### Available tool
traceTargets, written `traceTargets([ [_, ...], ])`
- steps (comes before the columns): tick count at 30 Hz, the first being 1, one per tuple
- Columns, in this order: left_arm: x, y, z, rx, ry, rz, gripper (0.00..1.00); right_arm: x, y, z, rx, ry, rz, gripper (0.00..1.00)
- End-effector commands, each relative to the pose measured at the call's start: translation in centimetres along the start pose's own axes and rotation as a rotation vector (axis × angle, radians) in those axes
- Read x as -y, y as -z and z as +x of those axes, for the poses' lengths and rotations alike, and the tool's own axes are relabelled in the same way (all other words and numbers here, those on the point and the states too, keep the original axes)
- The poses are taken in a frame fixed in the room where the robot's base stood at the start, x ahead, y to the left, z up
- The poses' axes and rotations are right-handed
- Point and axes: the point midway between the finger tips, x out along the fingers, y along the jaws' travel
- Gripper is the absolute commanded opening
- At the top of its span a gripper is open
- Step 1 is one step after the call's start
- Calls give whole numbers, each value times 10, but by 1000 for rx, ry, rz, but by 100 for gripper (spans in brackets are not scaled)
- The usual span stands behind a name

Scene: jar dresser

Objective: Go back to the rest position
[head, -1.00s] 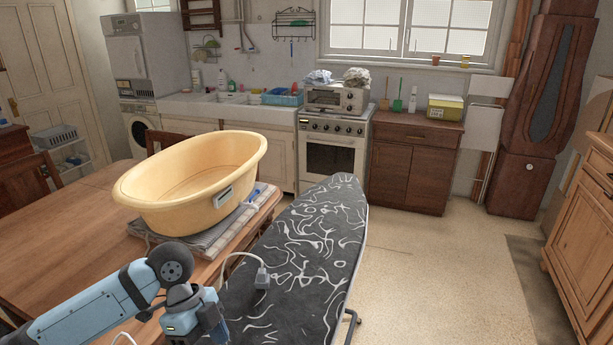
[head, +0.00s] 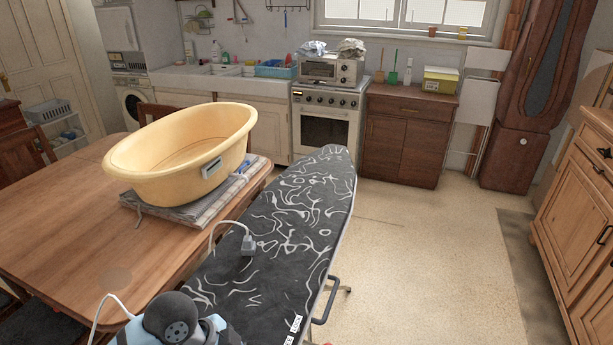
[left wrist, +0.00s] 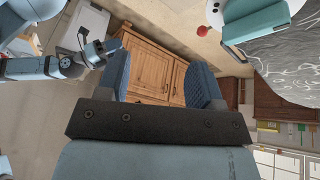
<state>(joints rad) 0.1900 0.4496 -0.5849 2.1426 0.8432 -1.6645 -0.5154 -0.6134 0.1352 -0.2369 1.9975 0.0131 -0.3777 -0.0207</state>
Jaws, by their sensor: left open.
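My left gripper (left wrist: 160,78) shows in the left wrist view with its two blue padded fingers apart and nothing between them. Beyond the gap is the wooden dresser (left wrist: 152,68), apart from the fingers. In the head view only a rounded joint and blue link of my left arm show at the bottom edge; the left gripper is out of that view. Another arm of mine, with what looks like my right gripper (left wrist: 98,50), shows at the upper left of the left wrist view; its jaw opening is too small to tell.
The patterned ironing board (head: 285,220) stands beside the wooden table (head: 60,215), which bears a yellow tub (head: 180,155) on folded cloth. A cable and plug (head: 248,243) lie on the board. The wooden dresser (head: 580,205) is at right. Floor between is clear.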

Motion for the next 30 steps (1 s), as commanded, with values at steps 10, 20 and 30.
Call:
traceTargets([
  [10,-54,-64,5,-39,279,-622,60,-3,-3,0,6,-4,-5,43],
  [20,-101,-144,-16,56,502,-1055,60,-3,-4,0,8,-2,-5,43],
  [30,-76,-152,20,-103,637,-1039,60,-2,7,-8,6,-2,-5,43],
])
